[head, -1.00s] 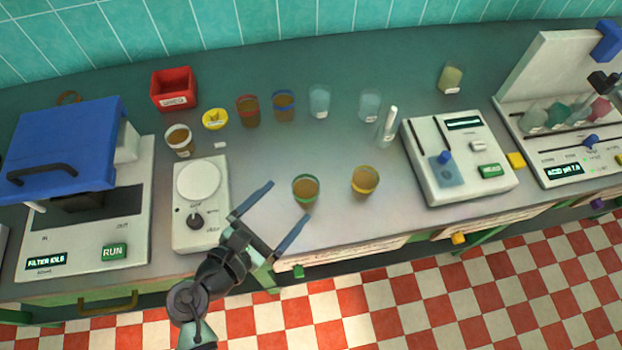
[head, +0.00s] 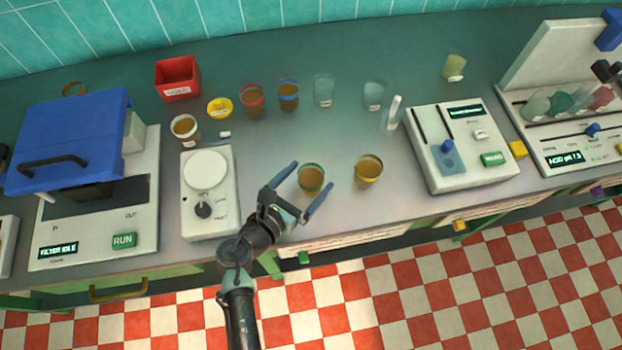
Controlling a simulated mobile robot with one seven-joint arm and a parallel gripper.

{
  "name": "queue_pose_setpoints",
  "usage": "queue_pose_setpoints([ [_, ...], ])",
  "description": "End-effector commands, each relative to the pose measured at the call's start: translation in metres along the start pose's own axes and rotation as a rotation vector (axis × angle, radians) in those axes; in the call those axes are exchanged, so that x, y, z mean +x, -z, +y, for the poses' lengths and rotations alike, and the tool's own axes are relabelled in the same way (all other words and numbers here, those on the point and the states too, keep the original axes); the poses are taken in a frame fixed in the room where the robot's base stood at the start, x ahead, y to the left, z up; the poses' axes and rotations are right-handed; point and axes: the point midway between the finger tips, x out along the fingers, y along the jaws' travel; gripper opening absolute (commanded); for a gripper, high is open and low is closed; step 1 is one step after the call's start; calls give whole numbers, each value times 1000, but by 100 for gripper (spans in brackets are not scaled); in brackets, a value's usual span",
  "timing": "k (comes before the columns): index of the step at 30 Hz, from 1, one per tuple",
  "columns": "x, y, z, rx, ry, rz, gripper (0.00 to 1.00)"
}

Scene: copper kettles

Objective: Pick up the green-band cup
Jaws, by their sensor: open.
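The green-band cup (head: 311,178) stands upright on the grey counter near its front edge and holds a brown liquid. My gripper (head: 307,186) is open, with its two blue fingers reaching towards the cup from the front left. One fingertip is at the cup's left side and the other at its lower right. In this view the cup appears at the mouth of the jaws. I cannot tell whether either finger touches it.
A yellow-band cup (head: 369,169) stands close to the right. A white stirrer plate (head: 207,225) is on the left. Red-band (head: 252,100), blue-band (head: 288,96) and white-band (head: 185,128) cups stand behind. The counter between the rows is mostly clear.

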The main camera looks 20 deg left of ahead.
Motion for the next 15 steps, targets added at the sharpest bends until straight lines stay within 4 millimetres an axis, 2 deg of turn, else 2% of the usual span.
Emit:
queue_pose_setpoints([
  [4,16,1,0,1,0,1,100],
  [11,18,1,0,1,-1,0,100],
  [12,18,1,0,1,-1,0,98],
  [15,18,1,0,1,-1,0,80],
])
